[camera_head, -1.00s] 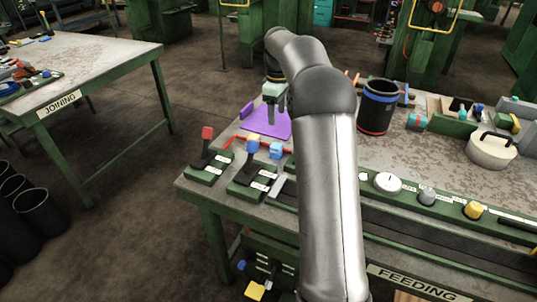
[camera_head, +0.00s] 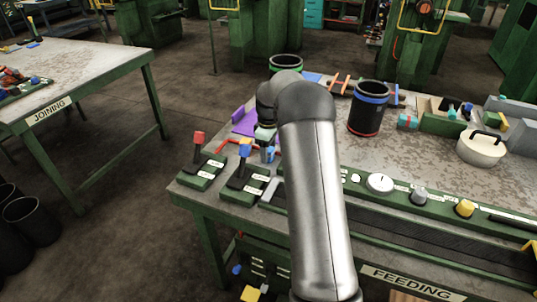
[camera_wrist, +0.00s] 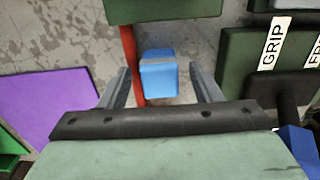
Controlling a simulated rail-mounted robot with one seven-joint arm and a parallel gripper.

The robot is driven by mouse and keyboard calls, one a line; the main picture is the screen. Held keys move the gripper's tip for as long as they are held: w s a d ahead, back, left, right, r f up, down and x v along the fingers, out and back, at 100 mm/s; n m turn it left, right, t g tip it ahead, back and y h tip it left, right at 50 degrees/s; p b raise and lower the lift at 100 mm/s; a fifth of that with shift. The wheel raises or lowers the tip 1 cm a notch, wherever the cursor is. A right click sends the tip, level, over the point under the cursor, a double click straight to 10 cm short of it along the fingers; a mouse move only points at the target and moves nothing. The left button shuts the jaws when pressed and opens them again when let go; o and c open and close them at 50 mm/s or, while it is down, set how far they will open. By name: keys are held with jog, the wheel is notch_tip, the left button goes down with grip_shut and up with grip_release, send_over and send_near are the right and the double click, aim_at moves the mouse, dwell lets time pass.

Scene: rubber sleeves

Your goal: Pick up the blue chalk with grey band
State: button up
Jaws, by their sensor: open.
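The blue chalk with a grey band (camera_wrist: 160,78) lies on the worn tabletop in the wrist view, between the two grey fingers of my gripper (camera_wrist: 161,76). The fingers are open, with a gap on both sides of the chalk. A red bar (camera_wrist: 130,58) runs close along the chalk's left side, between it and the left finger. In the head view, a blue piece (camera_head: 268,154) shows just below my gripper, which my arm partly hides there.
A purple sheet (camera_wrist: 45,105) lies left of the chalk. A dark green block (camera_wrist: 160,10) stands beyond it, and a green base labelled GRIP (camera_wrist: 245,60) at right. In the head view, a black cylinder with a blue band (camera_head: 369,110) stands right of my arm.

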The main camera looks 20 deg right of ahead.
jog(key=c, duration=1.1)
